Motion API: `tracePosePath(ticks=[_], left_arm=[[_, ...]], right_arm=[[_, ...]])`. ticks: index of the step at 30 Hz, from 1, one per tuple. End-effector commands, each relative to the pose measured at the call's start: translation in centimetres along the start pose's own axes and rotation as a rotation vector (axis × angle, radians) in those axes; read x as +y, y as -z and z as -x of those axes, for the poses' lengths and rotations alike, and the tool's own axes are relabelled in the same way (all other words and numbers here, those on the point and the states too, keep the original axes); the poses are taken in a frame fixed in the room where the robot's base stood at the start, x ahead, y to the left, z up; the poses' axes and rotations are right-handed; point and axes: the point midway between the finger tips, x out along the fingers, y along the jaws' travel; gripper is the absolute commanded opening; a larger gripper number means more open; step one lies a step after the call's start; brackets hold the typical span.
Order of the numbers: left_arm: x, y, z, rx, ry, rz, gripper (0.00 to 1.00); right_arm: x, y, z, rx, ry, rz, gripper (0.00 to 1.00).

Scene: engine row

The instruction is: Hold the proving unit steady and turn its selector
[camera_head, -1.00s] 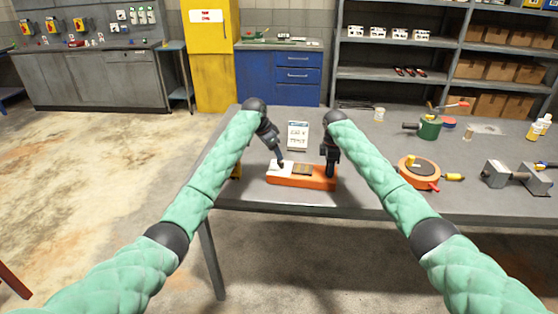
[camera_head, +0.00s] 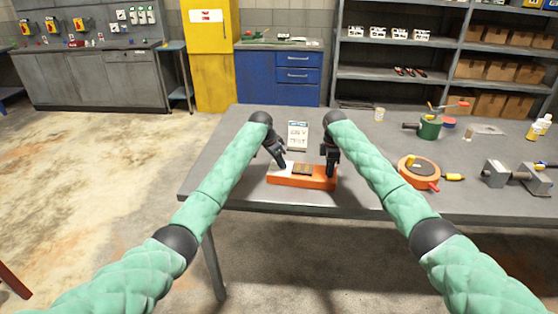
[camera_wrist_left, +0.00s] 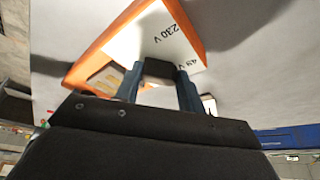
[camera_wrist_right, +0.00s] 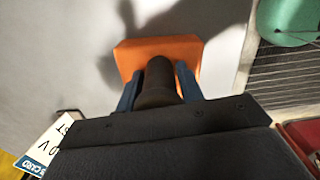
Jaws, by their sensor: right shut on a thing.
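The proving unit (camera_head: 303,183) is an orange block lying on the grey table, with a white panel and a dark and tan panel on top. In the left wrist view its white panel (camera_wrist_left: 160,32) reads 230 V and 49 V. My left gripper (camera_head: 282,165) is at the white left end; its fingers (camera_wrist_left: 160,88) stand apart on either side of a dark block (camera_wrist_left: 158,70), apparently the selector. Whether they touch it is unclear. My right gripper (camera_head: 331,172) is shut on a dark upright grip (camera_wrist_right: 157,82) at the unit's right end.
A white card (camera_head: 298,136) with a blue header stands behind the unit. To the right are an orange round device (camera_head: 419,172), a green device (camera_head: 429,128) and a grey metal fixture (camera_head: 515,177). The table is clear left of the unit.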

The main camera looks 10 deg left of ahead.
Motion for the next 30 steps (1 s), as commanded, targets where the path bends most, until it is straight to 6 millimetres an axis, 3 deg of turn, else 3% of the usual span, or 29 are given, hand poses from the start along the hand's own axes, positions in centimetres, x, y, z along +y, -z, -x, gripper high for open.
tracePosePath(ticks=[11, 30], left_arm=[[0.05, -0.04, -0.02, -0.001, 0.02, 0.047, 0.16], [0.37, 0.0, 0.07, 0.001, 0.196, 0.472, 0.16]], right_arm=[[-0.01, -0.04, -0.04, 0.0, 0.0, 0.0, 0.0], [-0.02, -0.06, -0.05, -0.001, 0.001, 0.0, 0.0]])
